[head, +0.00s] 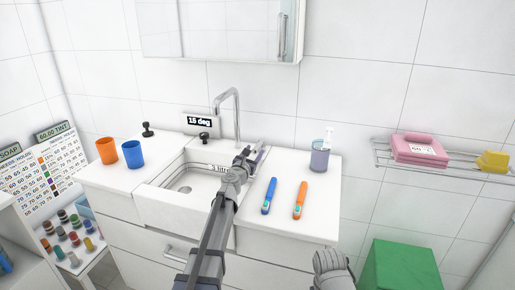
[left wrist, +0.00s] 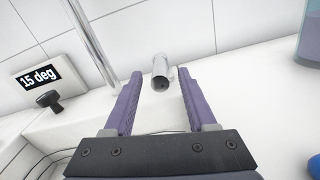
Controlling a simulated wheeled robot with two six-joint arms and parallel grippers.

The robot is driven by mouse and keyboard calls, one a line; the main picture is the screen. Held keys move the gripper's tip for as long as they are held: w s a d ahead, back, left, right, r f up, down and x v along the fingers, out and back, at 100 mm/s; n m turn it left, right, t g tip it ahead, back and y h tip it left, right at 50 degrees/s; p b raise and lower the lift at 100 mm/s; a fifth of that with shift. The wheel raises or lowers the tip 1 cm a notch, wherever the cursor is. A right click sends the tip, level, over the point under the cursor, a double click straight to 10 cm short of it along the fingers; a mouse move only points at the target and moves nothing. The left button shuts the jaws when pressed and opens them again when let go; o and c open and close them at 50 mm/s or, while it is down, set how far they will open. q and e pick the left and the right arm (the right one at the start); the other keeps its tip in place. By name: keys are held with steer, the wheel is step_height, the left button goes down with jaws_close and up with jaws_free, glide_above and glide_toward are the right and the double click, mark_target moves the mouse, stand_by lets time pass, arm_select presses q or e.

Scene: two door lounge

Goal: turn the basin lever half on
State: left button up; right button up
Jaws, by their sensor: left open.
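A short chrome cylinder (left wrist: 160,72), which looks like the basin lever, shows in the left wrist view with its round end towards me. My left gripper (left wrist: 158,90) is open, with one purple finger on each side of it and a gap on both sides. In the head view my left gripper (head: 255,154) is over the right edge of the basin (head: 185,182), right of the tall chrome spout (head: 237,115), and covers the lever. The spout's post also shows in the left wrist view (left wrist: 92,40). My right gripper's fingers are not in view.
A black knob (head: 204,137) stands below a "15 deg" sign (head: 200,121). Orange (head: 107,151) and blue (head: 133,154) cups stand left of the basin.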

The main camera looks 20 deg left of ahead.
mark_target(261, 141)
arm_select(q)
steer(key=w, duration=0.4)
steer(key=shift+w+d, duration=0.1)
steer(key=shift+w, duration=0.3)
jaws_close()
stand_by(1.0)
